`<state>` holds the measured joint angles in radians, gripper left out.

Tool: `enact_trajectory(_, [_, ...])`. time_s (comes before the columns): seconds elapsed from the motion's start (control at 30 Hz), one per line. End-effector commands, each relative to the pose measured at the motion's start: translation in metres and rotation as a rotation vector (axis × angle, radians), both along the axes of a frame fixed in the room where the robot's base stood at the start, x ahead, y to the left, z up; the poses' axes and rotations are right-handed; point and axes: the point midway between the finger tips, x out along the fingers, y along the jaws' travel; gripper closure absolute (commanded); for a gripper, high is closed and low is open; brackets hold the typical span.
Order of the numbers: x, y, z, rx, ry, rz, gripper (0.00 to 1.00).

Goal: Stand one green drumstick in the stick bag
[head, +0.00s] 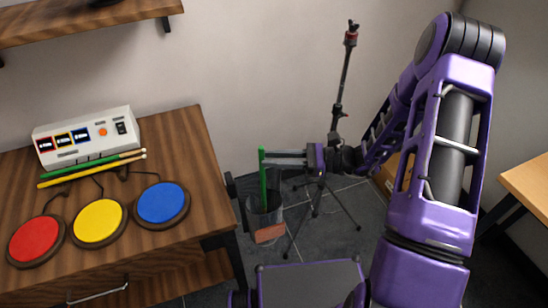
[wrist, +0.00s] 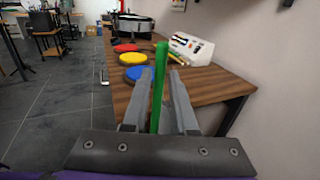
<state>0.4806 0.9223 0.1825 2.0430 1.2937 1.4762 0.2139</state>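A green drumstick (head: 263,180) stands nearly upright, its lower part inside the grey stick bag (head: 278,214) beside the table. The bag has an orange-brown patch on its front. My gripper (head: 268,158) reaches in from the right, its fingertips at the upper part of this stick. In the wrist view the stick (wrist: 159,85) stands between the two fingers, with a gap showing on its right side; the fingers look parted, not closed on it. Its lower end is hidden there. Another green drumstick (head: 80,169) lies on the table next to a yellow one (head: 80,174).
The wooden table (head: 190,130) holds red (head: 36,240), yellow (head: 98,222) and blue (head: 162,203) pads and a white control box (head: 88,137). A tripod stand (head: 343,90) rises close behind my gripper. Another table (head: 530,185) is at right.

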Motion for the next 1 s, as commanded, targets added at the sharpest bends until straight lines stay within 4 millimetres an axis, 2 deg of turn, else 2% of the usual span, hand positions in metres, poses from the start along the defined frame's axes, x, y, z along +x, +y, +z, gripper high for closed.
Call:
enact_trajectory(0.03, [0.0, 0.0, 0.0, 0.0, 0.0, 0.0, 0.63])
enact_trajectory(0.1, [0.0, 0.0, 0.0, 0.0, 0.0, 0.0, 0.5])
enact_trajectory(0.4, [0.0, -0.001, 0.0, 0.0, 0.0, 0.0, 0.5])
enact_trajectory(0.53, [-0.001, -0.01, 0.0, 0.0, 0.0, -0.002, 0.5])
enact_trajectory(0.67, [-0.003, -0.032, 0.0, -0.001, 0.001, -0.005, 0.5])
enact_trajectory(1.0, [-0.013, -0.116, 0.0, -0.001, -0.001, -0.004, 0.5])
